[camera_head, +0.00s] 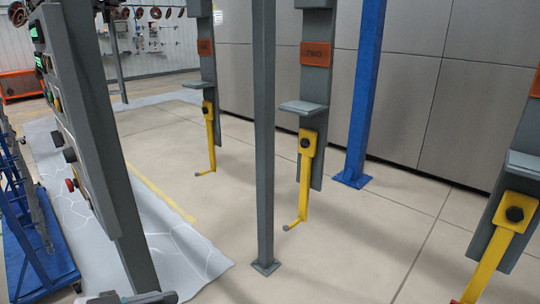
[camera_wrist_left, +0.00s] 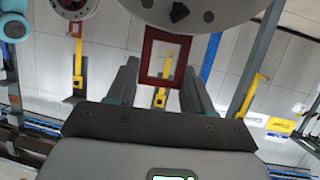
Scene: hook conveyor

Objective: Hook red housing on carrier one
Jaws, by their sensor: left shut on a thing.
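The red housing (camera_wrist_left: 149,62) is an open rectangular frame in the left wrist view. My left gripper (camera_wrist_left: 160,88) is shut on it, and a yellow hook shows behind through its opening. The housing is not seen in the head view. Carriers hang as grey uprights with yellow hooks. The middle carrier has an orange plate (camera_head: 316,54) that seems to read TWO, and its hook (camera_head: 304,180) ends low at the left. The left carrier hook (camera_head: 210,135) is farther away; its plate (camera_head: 205,47) is too small to read. The right carrier hook (camera_head: 497,250) is nearest and cut by the edge. My right gripper is not seen.
A thin grey post (camera_head: 264,150) stands between the left and middle carriers. A blue column (camera_head: 367,95) stands behind. A grey panel post (camera_head: 95,140) with buttons and a blue rack (camera_head: 40,250) stand at left. The floor (camera_head: 350,250) below the hooks is clear.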

